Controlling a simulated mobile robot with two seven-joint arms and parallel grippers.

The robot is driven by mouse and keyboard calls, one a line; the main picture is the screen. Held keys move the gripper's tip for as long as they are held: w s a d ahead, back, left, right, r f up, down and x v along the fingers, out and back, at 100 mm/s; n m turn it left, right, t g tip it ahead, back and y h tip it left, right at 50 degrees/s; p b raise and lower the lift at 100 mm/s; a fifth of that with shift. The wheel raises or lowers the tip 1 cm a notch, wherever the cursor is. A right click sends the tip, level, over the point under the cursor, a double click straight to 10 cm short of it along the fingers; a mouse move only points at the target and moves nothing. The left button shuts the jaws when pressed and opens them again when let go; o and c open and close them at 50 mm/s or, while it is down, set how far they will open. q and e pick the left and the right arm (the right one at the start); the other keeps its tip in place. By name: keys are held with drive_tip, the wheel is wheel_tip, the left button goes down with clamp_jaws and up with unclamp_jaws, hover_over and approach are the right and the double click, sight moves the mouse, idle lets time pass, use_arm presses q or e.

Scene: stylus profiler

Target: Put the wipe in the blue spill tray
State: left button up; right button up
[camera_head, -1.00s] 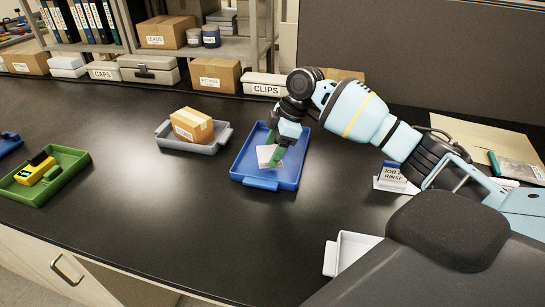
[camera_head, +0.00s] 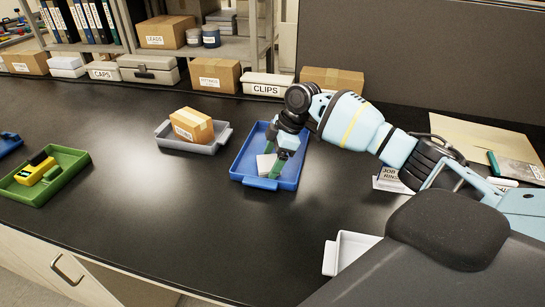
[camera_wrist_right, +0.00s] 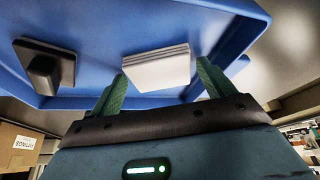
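The wipe (camera_head: 265,164) is a small white folded pad inside the blue spill tray (camera_head: 250,179), toward its near half. In the right wrist view the wipe (camera_wrist_right: 156,68) shows its layered edge between my green fingertips. My right gripper (camera_head: 273,166) reaches down into the tray around the wipe. The right wrist view shows its fingers (camera_wrist_right: 160,75) apart, with a narrow gap on the wipe's right side. It looks open; contact on the left side is unclear. My left gripper is not in view.
A black knobbed piece (camera_wrist_right: 44,66) is in the blue tray. A grey tray (camera_head: 190,147) with a cardboard box (camera_head: 191,126) stands to the left. A green tray (camera_head: 70,170) is farther left, and a white tray (camera_head: 350,250) is near the front. Bare bench lies between them.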

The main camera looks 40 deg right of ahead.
drive_tip(key=shift+o, duration=0.5)
drive_tip(key=shift+r, duration=0.1)
drive_tip(key=shift+r, duration=0.25)
drive_tip(key=v, duration=1.1)
drive_tip(key=shift+s+d+r, duration=0.15)
drive_tip(key=shift+d+r, duration=0.05)
drive_tip(key=shift+r, duration=0.1)
drive_tip(key=shift+a+f, duration=0.1)
